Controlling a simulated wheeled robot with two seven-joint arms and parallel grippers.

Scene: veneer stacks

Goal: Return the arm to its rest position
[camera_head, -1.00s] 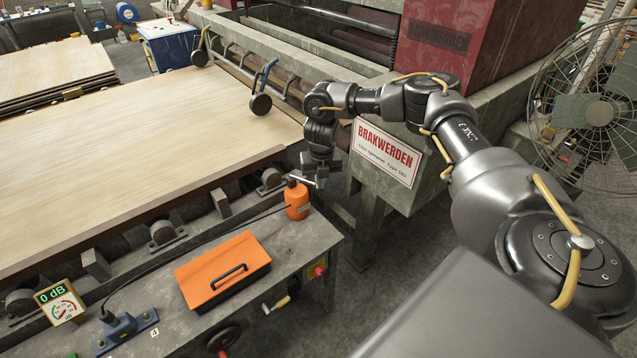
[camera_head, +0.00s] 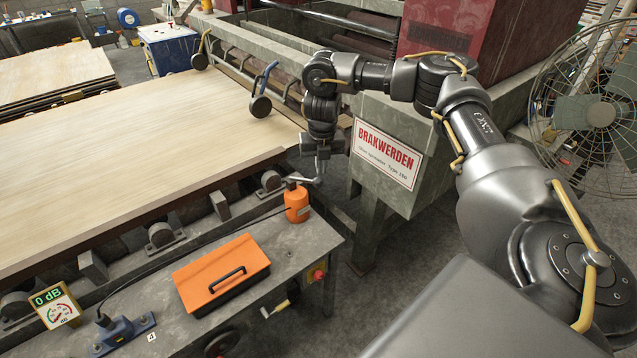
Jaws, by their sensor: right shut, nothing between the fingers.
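My right arm (camera_head: 478,135) reaches in from the right, bent at the elbow, with its wrist hanging down. My right gripper (camera_head: 319,178) is at the end of it, pointing down, shut and empty. It is just behind and to the right of the orange bottle (camera_head: 296,203) in this view. Whether the fingers touch the bottle's spout I cannot tell. My left gripper is not in view.
A steel bench (camera_head: 275,258) carries an orange toolbox (camera_head: 222,273), a meter reading 0 dB (camera_head: 57,305) and a blue device (camera_head: 123,333). Veneer sheets (camera_head: 130,150) lie left. A machine with a BRAKWERDEN sign (camera_head: 386,154) stands behind the arm. A fan (camera_head: 598,113) stands right.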

